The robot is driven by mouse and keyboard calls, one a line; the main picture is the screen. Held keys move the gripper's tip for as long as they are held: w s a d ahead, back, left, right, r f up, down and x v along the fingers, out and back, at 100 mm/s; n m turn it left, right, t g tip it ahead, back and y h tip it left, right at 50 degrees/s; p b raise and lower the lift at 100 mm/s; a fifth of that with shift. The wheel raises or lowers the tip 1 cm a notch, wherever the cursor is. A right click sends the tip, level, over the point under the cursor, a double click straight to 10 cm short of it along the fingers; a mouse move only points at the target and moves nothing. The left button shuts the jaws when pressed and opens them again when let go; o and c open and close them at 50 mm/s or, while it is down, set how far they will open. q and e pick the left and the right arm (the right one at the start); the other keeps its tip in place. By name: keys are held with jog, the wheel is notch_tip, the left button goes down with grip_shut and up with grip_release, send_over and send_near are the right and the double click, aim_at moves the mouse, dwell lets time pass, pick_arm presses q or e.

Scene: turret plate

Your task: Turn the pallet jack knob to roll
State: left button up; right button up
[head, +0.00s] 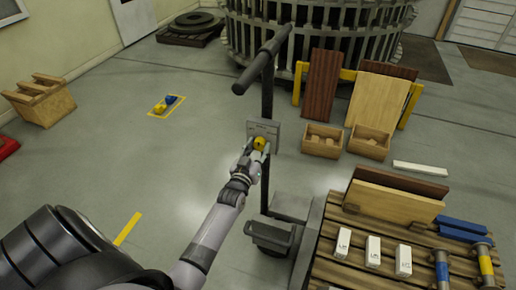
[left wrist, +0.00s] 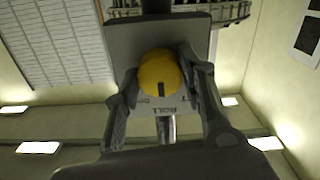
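The yellow round knob (head: 259,142) sits on a grey plate (head: 263,128) on the upright of the pallet jack (head: 267,80). It also fills the middle of the left wrist view (left wrist: 160,70). A black mark shows at its lower edge there, near the letters "ROLL" on the plate. Other lettering is partly hidden. My left gripper (head: 256,150) is at the knob, with one finger on each side. In the left wrist view its fingers (left wrist: 161,80) close against the knob's sides, with no clear gap. My right gripper is not in view.
A wooden pallet (head: 340,262) with white blocks, boards and metal cylinders stands at the lower right. Wooden boxes (head: 322,141) and leaning boards are behind it. A large slatted round structure (head: 310,40) stands at the back. The floor to the left is mostly clear.

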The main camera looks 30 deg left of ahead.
pick_arm(q)
jog(key=o, duration=0.5)
jog(key=shift+c, duration=0.2)
jog(key=v, duration=1.2)
jog(key=shift+f, duration=0.15)
